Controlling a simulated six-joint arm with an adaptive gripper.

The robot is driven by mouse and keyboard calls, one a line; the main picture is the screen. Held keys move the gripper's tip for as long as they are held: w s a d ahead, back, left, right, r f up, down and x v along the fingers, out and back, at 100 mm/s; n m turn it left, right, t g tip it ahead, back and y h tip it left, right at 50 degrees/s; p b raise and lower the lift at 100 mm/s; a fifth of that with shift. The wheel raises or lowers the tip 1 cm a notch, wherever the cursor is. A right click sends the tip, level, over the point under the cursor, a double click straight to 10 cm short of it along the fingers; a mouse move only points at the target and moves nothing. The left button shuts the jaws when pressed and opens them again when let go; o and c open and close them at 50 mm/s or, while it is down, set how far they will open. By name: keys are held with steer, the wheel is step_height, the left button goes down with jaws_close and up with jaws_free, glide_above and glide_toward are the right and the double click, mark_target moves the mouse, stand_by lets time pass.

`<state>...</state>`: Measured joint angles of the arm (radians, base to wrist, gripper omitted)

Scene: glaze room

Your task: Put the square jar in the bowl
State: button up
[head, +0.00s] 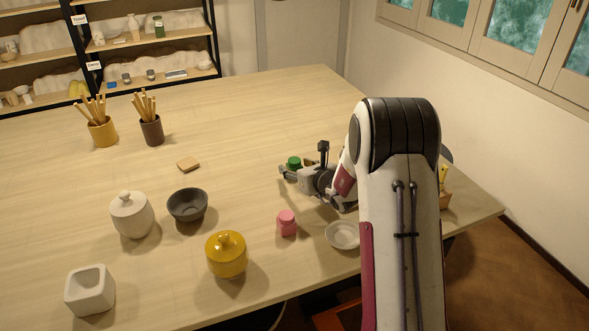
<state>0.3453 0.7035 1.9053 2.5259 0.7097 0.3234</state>
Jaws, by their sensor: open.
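A white square-sided open jar (90,290) stands upright at the front left of the table. A dark grey bowl (187,205) sits further back, right of the white lidded jar; it looks empty. A shallow white bowl (342,235) is at the front right, beside my arm. My gripper (284,174) is low over the right part of the table, pointing left, far from the square jar. It is open, and I see nothing held in it. A small green jar (294,162) is right behind the gripper; the gripper partly hides it, and I cannot tell whether they touch.
A white lidded jar (132,215), a yellow lidded jar (227,255) and a small pink jar (287,223) stand among the bowls. Two tool pots (103,132) and a tan block (188,164) are further back. The back middle of the table (260,110) is clear.

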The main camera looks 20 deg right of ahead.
steer(key=shift+x, duration=0.85)
steer(key=shift+r, duration=0.1)
steer(key=c, duration=1.4)
